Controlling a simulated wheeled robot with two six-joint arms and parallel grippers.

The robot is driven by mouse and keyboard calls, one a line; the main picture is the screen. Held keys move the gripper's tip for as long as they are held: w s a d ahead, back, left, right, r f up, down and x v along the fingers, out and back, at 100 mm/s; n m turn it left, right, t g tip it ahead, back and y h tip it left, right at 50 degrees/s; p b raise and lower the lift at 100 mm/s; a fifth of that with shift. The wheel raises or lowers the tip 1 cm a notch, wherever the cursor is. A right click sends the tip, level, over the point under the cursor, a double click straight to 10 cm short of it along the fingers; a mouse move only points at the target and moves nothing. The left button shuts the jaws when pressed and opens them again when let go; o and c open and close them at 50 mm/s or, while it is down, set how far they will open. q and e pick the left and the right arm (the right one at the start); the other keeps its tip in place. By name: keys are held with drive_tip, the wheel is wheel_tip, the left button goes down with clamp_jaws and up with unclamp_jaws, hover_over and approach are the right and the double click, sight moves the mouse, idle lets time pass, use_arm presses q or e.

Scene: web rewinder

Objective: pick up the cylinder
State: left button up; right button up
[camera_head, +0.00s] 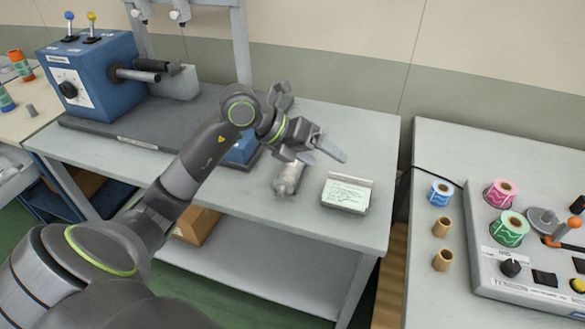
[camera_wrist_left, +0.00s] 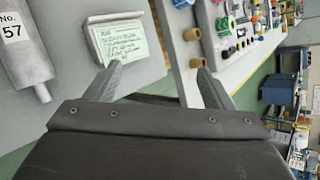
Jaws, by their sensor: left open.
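The grey cylinder (camera_head: 288,179) lies on the grey bench top, left of a card holder (camera_head: 346,192), partly hidden in the head view by my left gripper (camera_head: 318,151). In the left wrist view the cylinder (camera_wrist_left: 28,62) is at the upper left edge, cut off by the frame, with a white label reading "No." and "57" and a thin shaft at its lower end. My left gripper (camera_wrist_left: 160,78) is open with nothing between its fingers, above the bench and apart from the cylinder. My right gripper is in neither view.
A blue rewinder machine (camera_head: 98,72) stands on a dark base at the bench's left back. A second table on the right, past a gap, holds label rolls (camera_head: 509,228), small brown cores (camera_head: 442,227) and a control panel. The bench front is clear.

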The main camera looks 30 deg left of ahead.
use_arm(q)
drive_tip(key=a+r+n+g+y, duration=0.1)
drive_tip(key=a+n+y, duration=0.2)
drive_tip(key=a+y, duration=0.65)
drive_tip(key=h, duration=0.2)
approach(291, 165)
drive_tip(key=x, duration=0.6)
drive_tip(key=shift+w+r, duration=0.15)
drive_tip(key=shift+w, duration=0.1)
drive_tip(key=shift+a+p+x, duration=0.15)
drive_tip(key=shift+p+x, duration=0.05)
drive_tip(key=shift+x, duration=1.2)
drive_tip(key=shift+a+p+x, duration=0.15)
drive_tip(key=shift+x, duration=1.2)
drive_tip(key=shift+s, duration=0.2)
drive_tip(key=shift+w, duration=0.1)
clamp_jaws()
